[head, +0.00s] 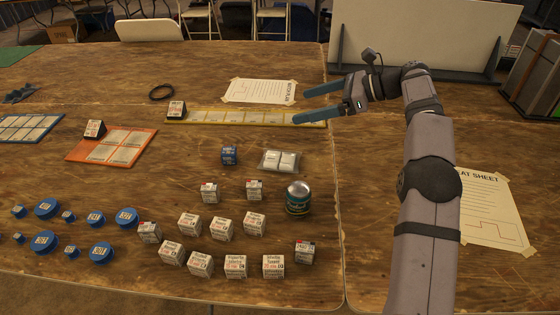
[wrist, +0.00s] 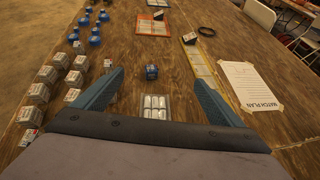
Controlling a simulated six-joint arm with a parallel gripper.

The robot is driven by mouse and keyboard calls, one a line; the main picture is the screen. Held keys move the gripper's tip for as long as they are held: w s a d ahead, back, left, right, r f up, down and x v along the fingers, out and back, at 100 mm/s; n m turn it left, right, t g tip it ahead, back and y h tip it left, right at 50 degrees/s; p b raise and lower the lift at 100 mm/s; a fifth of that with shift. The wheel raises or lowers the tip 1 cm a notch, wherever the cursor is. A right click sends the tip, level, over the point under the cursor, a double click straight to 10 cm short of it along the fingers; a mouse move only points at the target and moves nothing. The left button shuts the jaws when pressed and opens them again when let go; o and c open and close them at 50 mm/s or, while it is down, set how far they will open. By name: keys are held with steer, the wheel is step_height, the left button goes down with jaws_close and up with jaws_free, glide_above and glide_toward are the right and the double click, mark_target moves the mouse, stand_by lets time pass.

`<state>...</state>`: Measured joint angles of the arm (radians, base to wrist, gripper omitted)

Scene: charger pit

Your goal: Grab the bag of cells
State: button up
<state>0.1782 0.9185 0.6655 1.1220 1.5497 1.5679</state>
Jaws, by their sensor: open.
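The bag of cells (head: 281,161) is a small clear pack with pale cells in it. My gripper (head: 302,106) is open and empty, above the table and beyond the bag in the head view, near the yellow strip. In the wrist view the bag (wrist: 157,106) lies between the two blue fingers, close to the gripper's body, with several white cells showing. The fingers touch neither thing.
Several small white boxes (head: 223,229) and blue round tubs (head: 47,208) fill the front left. A yellow strip (head: 230,117), an orange card (head: 112,145) and a paper sheet (head: 260,91) lie behind.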

glide_toward(283, 157)
steer(key=shift+s+a+f, duration=0.15)
steer(key=shift+a+f, duration=0.1)
steer(key=shift+a, duration=0.2)
steer(key=shift+s+a+f, duration=0.15)
steer(key=shift+a+f, duration=0.1)
steer(key=shift+a, duration=0.2)
steer(key=shift+w+x, duration=0.2)
steer(key=shift+x, duration=1.6)
steer(key=shift+w+x, duration=0.25)
steer(key=shift+x, duration=1.6)
steer(key=shift+d, duration=0.1)
steer(key=c, duration=1.5)
steer(key=shift+r, duration=0.1)
step_height(283, 157, up, 10)
steer(key=shift+p, duration=0.35)
